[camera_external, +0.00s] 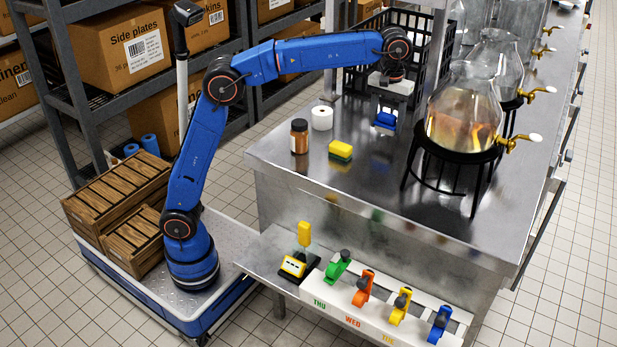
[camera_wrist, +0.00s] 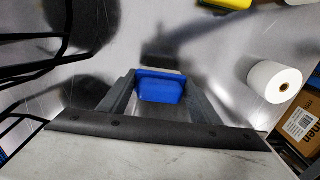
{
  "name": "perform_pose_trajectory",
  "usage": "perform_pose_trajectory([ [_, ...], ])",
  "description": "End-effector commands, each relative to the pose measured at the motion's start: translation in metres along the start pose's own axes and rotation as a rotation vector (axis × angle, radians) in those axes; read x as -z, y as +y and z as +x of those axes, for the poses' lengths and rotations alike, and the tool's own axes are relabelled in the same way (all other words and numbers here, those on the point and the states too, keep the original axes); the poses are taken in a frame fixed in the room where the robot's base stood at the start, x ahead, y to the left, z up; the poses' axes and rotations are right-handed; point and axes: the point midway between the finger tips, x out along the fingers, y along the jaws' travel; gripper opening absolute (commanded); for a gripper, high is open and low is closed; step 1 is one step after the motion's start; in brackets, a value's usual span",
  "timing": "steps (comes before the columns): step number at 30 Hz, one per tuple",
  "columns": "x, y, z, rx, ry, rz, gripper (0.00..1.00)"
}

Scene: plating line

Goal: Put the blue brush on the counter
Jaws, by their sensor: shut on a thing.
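The blue brush (camera_external: 385,119) is between the fingers of my gripper (camera_external: 383,113), over the steel counter (camera_external: 290,182) in the external view. In the wrist view the blue brush (camera_wrist: 160,87) shows as a blue block between the two grey fingers of my gripper (camera_wrist: 158,95). My gripper is shut on it. The brush is at or just above the counter top; I cannot tell whether it touches. Its bristles are not clearly visible.
A brown jar (camera_external: 299,137), a white roll (camera_external: 322,118) and a yellow-green sponge (camera_external: 340,150) stand to the left. A glass dispenser (camera_external: 462,110) on a black stand is close on the right. A black crate (camera_external: 425,30) stands behind. The counter's front middle is clear.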

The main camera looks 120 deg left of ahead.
Motion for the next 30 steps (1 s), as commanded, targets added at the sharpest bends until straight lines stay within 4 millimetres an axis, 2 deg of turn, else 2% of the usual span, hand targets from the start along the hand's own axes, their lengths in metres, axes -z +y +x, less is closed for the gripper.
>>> perform_pose_trajectory([
  [9, 0.000, -0.001, 0.037, 0.002, -0.001, 0.000, 0.34],
  [23, 0.000, 0.000, 0.044, 0.000, 0.000, 0.000, 0.34],
  [24, 0.000, 0.000, 0.044, 0.000, 0.000, 0.000, 0.64],
  [25, 0.000, 0.000, 0.044, 0.000, 0.000, 0.000, 0.72],
  [26, 0.000, 0.000, 0.044, 0.000, 0.000, 0.000, 0.76],
  [30, 0.000, 0.000, 0.044, 0.000, 0.000, 0.000, 0.76],
])
